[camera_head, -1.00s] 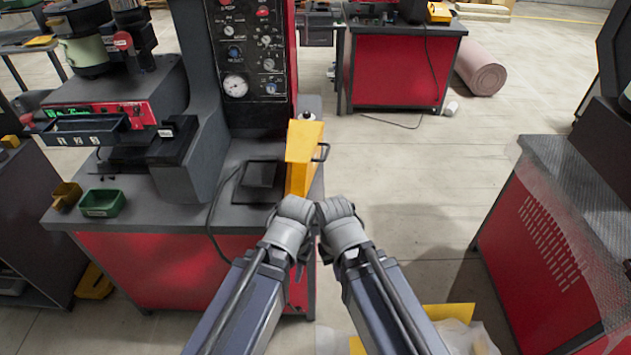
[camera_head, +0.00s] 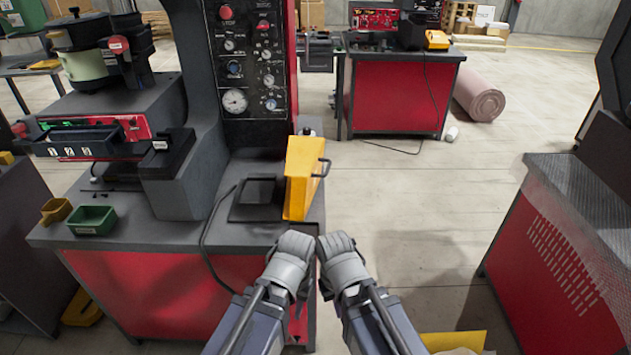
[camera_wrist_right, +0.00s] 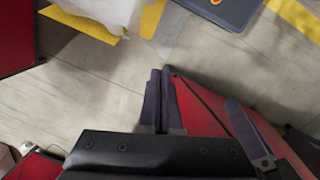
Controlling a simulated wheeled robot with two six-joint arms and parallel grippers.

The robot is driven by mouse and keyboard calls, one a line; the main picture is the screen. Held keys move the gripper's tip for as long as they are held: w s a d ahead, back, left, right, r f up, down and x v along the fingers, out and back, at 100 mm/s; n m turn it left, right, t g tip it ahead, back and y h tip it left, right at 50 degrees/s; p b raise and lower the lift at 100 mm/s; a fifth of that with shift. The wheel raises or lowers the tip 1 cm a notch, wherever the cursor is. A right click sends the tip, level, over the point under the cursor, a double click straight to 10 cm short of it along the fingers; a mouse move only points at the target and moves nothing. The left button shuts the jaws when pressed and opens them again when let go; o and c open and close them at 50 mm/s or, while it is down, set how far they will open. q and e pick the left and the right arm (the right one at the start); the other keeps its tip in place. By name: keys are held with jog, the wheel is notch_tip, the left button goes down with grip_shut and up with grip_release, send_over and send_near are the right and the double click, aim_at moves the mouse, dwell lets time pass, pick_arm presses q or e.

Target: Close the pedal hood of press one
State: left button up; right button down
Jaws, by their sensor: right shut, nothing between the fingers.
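The yellow pedal hood (camera_head: 303,178) stands raised on the right part of press one's bench, with a dark handle on its right side. The black pedal (camera_head: 258,198) lies uncovered to its left, with a cable running off. My left gripper (camera_head: 290,258) and right gripper (camera_head: 342,258) are side by side in front of the bench's front right corner, apart from the hood. The right wrist view shows the right gripper's fingers (camera_wrist_right: 159,78) together and empty, over the floor. The left fingertips cannot be made out.
The control panel (camera_head: 250,60) of the press rises behind the pedal. A green bin (camera_head: 92,220) and a yellow scoop (camera_head: 56,210) sit on the bench's left. A red cabinet with a mesh top (camera_head: 555,240) stands at right. Open floor (camera_head: 430,220) lies between.

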jog(key=shift+f, duration=0.1)
jog(key=w+a+r+m+t+y+b, duration=0.1)
jog(key=w+a+m+t+y+b, duration=0.5)
jog(key=w+y, duration=0.4)
jog(key=w+d+r+m+t+y+b, duration=0.1)
jog(key=w+d+r+m+t+b, duration=0.2)
jog(key=w+d+r+m+t, duration=0.4)
jog(key=w+d+r+m+t+b, duration=0.4)
jog(key=d+r+m, duration=0.15)
jog(key=d, duration=0.25)
jog(key=w+a+r+p, duration=0.2)
jog(key=w+a+p, duration=0.1)
jog(key=w+a, duration=0.6)
